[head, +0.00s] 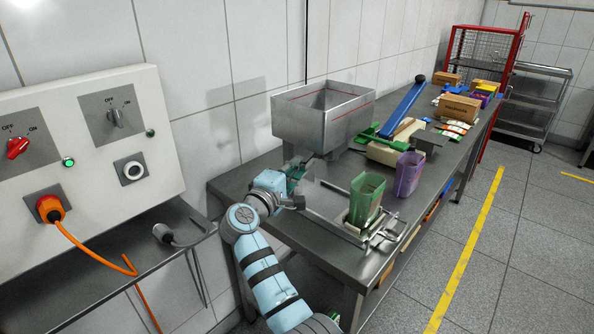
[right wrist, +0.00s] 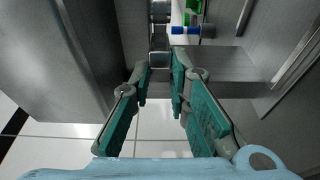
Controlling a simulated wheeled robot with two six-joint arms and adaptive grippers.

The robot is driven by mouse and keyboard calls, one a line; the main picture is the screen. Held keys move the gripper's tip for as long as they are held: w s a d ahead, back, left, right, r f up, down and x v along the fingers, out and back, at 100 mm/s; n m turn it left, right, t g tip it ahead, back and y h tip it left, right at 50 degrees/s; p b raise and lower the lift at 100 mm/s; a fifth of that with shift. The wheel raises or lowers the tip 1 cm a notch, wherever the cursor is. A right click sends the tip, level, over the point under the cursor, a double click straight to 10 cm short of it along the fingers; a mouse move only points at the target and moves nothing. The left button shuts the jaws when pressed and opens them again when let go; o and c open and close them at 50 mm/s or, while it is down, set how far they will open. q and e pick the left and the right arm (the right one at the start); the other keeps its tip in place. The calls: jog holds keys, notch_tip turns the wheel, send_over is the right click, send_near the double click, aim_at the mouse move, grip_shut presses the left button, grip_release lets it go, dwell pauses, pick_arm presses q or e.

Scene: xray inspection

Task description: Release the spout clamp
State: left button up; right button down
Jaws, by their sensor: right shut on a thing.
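A steel hopper (head: 322,122) stands on the bench against the tiled wall. My right gripper (head: 297,172) is at the hopper's near lower side, where the spout and its clamp are too small and covered to make out in the head view. In the right wrist view my teal-padded fingers (right wrist: 160,72) close around a small grey metal piece (right wrist: 160,60). I cannot tell for certain that this is the clamp. My left gripper is not in view.
A green container (head: 365,197) stands on a tray on the steel bench (head: 318,228), with a purple container (head: 408,174) behind it. A blue sloped bar (head: 403,107) and boxes (head: 458,108) lie farther back. A control panel (head: 85,135) is on the left wall.

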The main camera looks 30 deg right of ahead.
jog(key=shift+w+r, duration=0.1)
jog(key=shift+r, duration=0.15)
jog(key=c, duration=1.7)
grip_release()
jog(key=shift+o, duration=0.9)
jog(key=shift+w+f, duration=0.15)
jog(key=shift+f, duration=0.05)
